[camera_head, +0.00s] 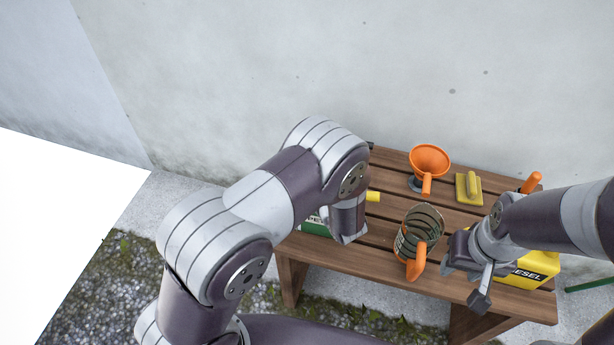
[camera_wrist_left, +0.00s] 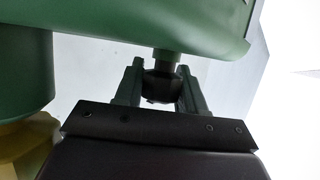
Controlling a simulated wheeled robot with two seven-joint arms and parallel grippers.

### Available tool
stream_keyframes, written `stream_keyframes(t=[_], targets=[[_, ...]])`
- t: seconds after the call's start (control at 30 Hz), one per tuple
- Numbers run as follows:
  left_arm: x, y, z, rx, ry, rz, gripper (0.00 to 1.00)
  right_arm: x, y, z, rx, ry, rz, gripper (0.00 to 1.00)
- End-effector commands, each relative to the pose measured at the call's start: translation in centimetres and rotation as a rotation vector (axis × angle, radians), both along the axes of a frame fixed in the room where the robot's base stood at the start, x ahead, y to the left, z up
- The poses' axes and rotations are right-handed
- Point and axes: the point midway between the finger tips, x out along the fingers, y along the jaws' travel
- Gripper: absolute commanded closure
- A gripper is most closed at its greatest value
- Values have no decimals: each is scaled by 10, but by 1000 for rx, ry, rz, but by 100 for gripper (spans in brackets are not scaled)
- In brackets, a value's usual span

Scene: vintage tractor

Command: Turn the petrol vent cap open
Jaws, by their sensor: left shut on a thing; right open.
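A green can (camera_head: 316,228) stands on the bench, mostly hidden behind my left arm; a yellow part (camera_head: 373,196) shows just past the hand. In the left wrist view, a green body (camera_wrist_left: 130,22) fills the top, with a short stem and a dark cap (camera_wrist_left: 161,87) below it, which looks like the vent cap. My left gripper (camera_wrist_left: 160,82) has a finger on each side of this cap and is shut on it. Its fingers are hidden in the head view. My right gripper (camera_head: 466,280) is open and empty by the bench's front edge.
The slatted wooden bench (camera_head: 388,262) stands against a pale wall (camera_head: 400,70). It carries an orange funnel (camera_head: 429,157), a yellow float-like tool (camera_head: 469,188), a jug (camera_head: 424,220) with an orange spout and a yellow DIESEL can (camera_head: 530,272) near my right gripper.

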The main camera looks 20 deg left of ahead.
Motion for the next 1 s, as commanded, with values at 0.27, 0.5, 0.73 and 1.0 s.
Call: stream_keyframes(t=[0.27, 0.5, 0.73, 1.0], targets=[[0, 0, 0, 0, 0, 0, 39, 0, 0, 0, 0, 0, 0, 57], [-4, -4, 3, 0, 0, -2, 39, 0, 0, 1, 0, 0, 0, 57], [-34, -30, 20, 0, 0, -7, 39, 0, 0, 7, 0, 0, 0, 57], [-76, -64, 42, 0, 0, -4, 39, 0, 0, 12, 0, 0, 0, 57]])
